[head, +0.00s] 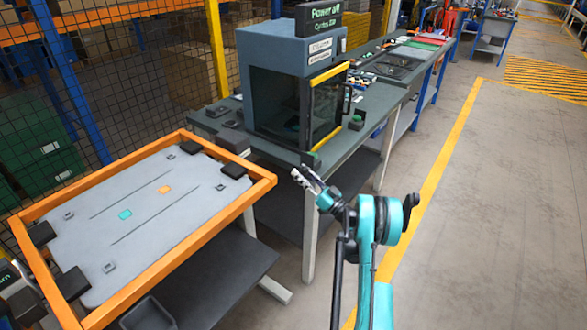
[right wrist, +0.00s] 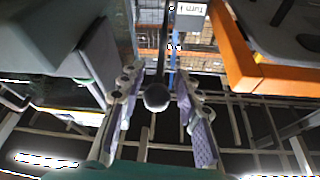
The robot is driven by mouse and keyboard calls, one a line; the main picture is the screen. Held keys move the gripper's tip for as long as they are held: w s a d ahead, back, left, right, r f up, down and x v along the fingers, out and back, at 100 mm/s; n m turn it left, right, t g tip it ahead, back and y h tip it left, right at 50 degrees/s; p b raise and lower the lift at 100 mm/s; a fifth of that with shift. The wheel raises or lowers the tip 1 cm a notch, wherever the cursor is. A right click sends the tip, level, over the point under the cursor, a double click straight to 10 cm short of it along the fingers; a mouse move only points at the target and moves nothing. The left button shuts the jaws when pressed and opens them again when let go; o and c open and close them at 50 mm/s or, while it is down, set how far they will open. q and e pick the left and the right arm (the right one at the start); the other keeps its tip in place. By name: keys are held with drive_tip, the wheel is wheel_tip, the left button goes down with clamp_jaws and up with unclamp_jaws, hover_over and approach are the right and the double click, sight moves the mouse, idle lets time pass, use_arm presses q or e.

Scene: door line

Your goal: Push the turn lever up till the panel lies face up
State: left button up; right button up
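The grey panel (head: 140,215) sits in an orange frame (head: 215,235) at the left of the head view. A teal patch, an orange patch and two thin dark lines show on its upward side, with black blocks at its edges. My right gripper (head: 306,180) is beyond the frame's right side, near the bench. In the right wrist view, its fingers (right wrist: 158,112) are open on either side of a lever with a black ball knob (right wrist: 157,97). I cannot tell whether they touch it. The lever is not clear in the head view. My left gripper is not in view.
A dark cabinet (head: 285,75) with a yellow-trimmed door stands on the long bench (head: 375,115), close to my right gripper. A dark shelf (head: 225,275) lies below the frame. Open floor (head: 490,220) is at the right. A "Turn" sign (right wrist: 192,8) shows in the wrist view.

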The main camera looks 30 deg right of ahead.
sight(294, 166)
drive_tip(key=shift+b+x, duration=0.35)
drive_tip(key=shift+x, duration=1.85)
clamp_jaws()
